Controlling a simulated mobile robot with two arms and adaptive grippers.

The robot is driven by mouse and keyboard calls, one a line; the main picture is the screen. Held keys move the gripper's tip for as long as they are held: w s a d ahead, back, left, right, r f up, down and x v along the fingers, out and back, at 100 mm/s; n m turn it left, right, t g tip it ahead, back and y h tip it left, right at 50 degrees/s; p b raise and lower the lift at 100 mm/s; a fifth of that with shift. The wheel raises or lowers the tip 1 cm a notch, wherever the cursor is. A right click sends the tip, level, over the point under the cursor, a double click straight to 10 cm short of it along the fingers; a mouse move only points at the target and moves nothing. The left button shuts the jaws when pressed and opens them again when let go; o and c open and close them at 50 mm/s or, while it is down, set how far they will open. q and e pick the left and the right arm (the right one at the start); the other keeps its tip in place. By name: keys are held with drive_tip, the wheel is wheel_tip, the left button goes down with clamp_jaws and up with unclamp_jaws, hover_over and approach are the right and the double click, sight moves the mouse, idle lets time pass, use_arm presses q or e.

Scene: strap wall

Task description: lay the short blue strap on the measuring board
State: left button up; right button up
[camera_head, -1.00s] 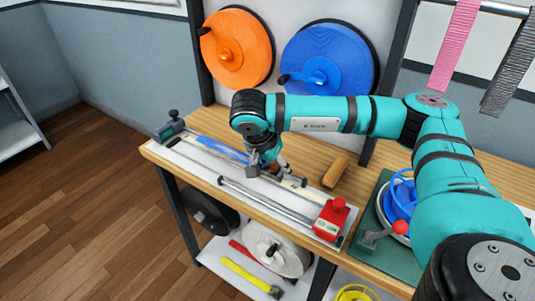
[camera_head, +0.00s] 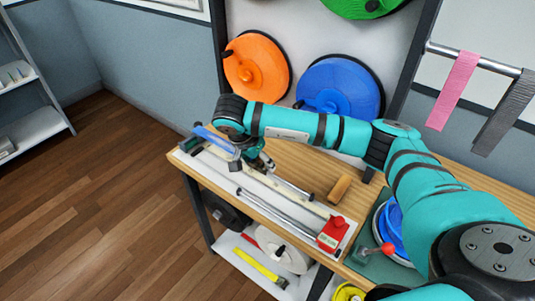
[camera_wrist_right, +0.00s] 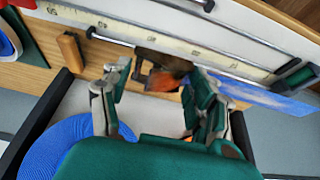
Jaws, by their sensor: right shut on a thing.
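The blue strap (camera_head: 211,137) sticks out to the left from my right gripper (camera_head: 244,165), raised above the far-left end of the measuring board (camera_head: 300,228). My right gripper is shut on it; the fingers partly hide the held part. In the right wrist view the strap (camera_wrist_right: 270,98) runs off to the right from behind the right finger of the gripper (camera_wrist_right: 160,85). The board is long and pale, with a ruler scale (camera_wrist_right: 195,50), thin metal bars and a red block (camera_head: 333,233) at its near-right end. My left gripper is not in view.
A wooden block (camera_head: 340,189) lies on the bench behind the board. An orange reel (camera_head: 256,67) and a blue reel (camera_head: 340,86) hang on the wall behind. A green base with a red-knobbed lever (camera_head: 387,248) stands at the right. Pink and grey straps hang from a bar.

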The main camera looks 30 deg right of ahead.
drive_tip(key=shift+w+f, duration=0.1)
drive_tip(key=shift+w, duration=0.05)
wheel_tip(320, 180, down, 9)
drive_tip(key=b, duration=0.5)
drive_tip(key=shift+b, duration=0.3)
drive_tip(key=shift+f+b, duration=0.7)
drive_tip(key=shift+f, duration=0.1)
drive_tip(key=o, duration=1.3)
drive_tip(key=shift+o, duration=0.2)
drive_tip(key=shift+a+r, duration=0.1)
drive_tip(key=shift+r, duration=0.05)
drive_tip(key=v, duration=1.1)
drive_tip(key=shift+r, duration=0.4)
